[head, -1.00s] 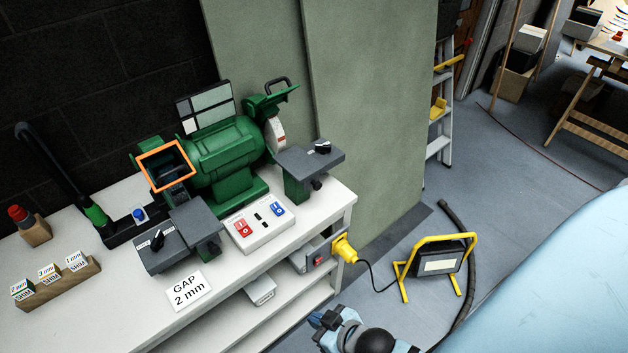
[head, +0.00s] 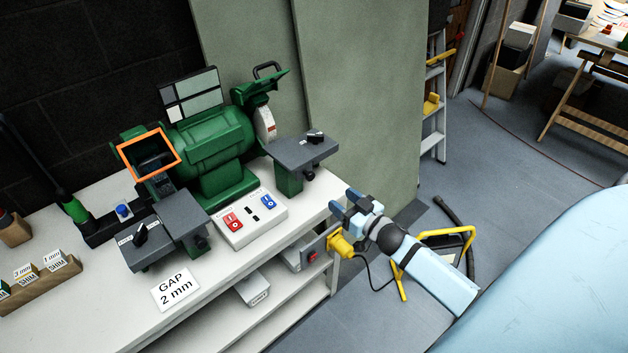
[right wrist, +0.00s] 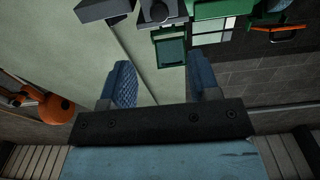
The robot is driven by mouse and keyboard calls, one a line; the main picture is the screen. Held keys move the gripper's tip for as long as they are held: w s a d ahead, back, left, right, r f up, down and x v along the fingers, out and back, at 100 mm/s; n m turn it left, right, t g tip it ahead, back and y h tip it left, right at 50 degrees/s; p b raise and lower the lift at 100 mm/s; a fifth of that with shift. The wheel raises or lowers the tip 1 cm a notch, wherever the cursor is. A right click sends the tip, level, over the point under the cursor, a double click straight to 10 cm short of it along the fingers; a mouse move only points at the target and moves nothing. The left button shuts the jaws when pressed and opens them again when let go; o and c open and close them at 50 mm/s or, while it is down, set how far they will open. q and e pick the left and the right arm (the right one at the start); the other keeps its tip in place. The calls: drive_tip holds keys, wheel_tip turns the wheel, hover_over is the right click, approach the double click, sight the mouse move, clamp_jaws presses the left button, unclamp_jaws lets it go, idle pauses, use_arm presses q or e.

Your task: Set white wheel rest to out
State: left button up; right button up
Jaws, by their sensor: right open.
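The green bench grinder (head: 215,150) stands on the white bench. Its white wheel (head: 264,126) is at the right end, with the grey white wheel rest (head: 298,152) in front of it. A black lever knob (head: 315,136) sits on top of that rest, and a dark knob shows below it. My right gripper (head: 346,203) is open and empty, off the bench's right end, below and right of the rest and apart from it. In the right wrist view, both blue fingers (right wrist: 165,84) are spread, with the rest's grey and green parts (right wrist: 165,30) beyond them. My left gripper is not in view.
A second grey rest (head: 168,231) with a lever stands at the grinder's left end. A switch box (head: 250,217) and a "GAP 2 mm" card (head: 175,290) lie in front. A yellow plug (head: 341,245) is near my right gripper. A green panel stands behind.

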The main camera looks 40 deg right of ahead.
sight(312, 177)
drive_tip(key=w, duration=0.6)
drive_tip(key=w+a, duration=0.1)
drive_tip(key=w, duration=0.3)
drive_tip(key=shift+w+p, duration=0.1)
drive_tip(key=shift+p, duration=0.3)
drive_tip(key=shift+w, duration=0.7)
drive_tip(key=shift+c, duration=0.2)
clamp_jaws()
drive_tip(key=shift+s+p, duration=0.65)
drive_tip(key=shift+s, duration=0.35)
drive_tip(key=shift+w+f, duration=0.1)
drive_tip(key=shift+f, duration=0.05)
drive_tip(key=shift+c, duration=1.5)
unclamp_jaws()
drive_tip(key=o, duration=0.3)
drive_tip(key=shift+d, duration=0.1)
drive_tip(key=shift+o, duration=0.2)
